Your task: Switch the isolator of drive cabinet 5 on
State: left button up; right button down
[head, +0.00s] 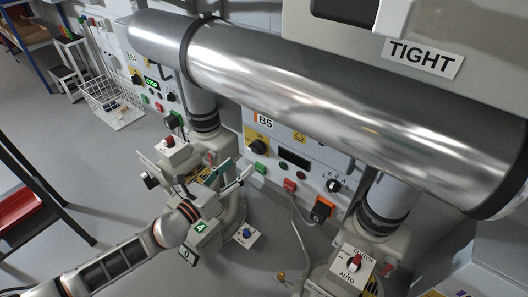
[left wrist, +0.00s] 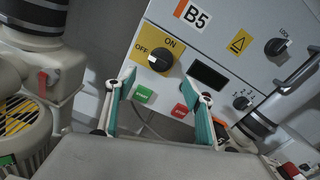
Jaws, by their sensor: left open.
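Drive cabinet 5 carries a B5 label (head: 265,121), which also shows in the left wrist view (left wrist: 194,14). Its isolator is a black rotary knob (left wrist: 160,60) on a yellow plate marked ON and OFF. The knob's white mark is on its left, on the OFF side. In the head view the knob (head: 258,147) sits at the panel's upper left. My left gripper (head: 237,171) is open and empty, in front of and below the isolator, apart from it. In the left wrist view its teal-padded fingers (left wrist: 161,88) stand either side below the knob. My right gripper is not in view.
A large silver duct (head: 330,95) crosses above the panel. A green button (left wrist: 143,94), a red button (left wrist: 180,111) and a dark display (left wrist: 208,75) lie close to the isolator. Blower machinery (head: 175,150) stands left of my gripper. A wire basket (head: 112,102) is farther left.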

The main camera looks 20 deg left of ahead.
aim_at(254, 152)
pick_arm(q)
jog(key=x, duration=0.8)
jog(key=shift+w, duration=0.1)
jog(key=c, duration=1.1)
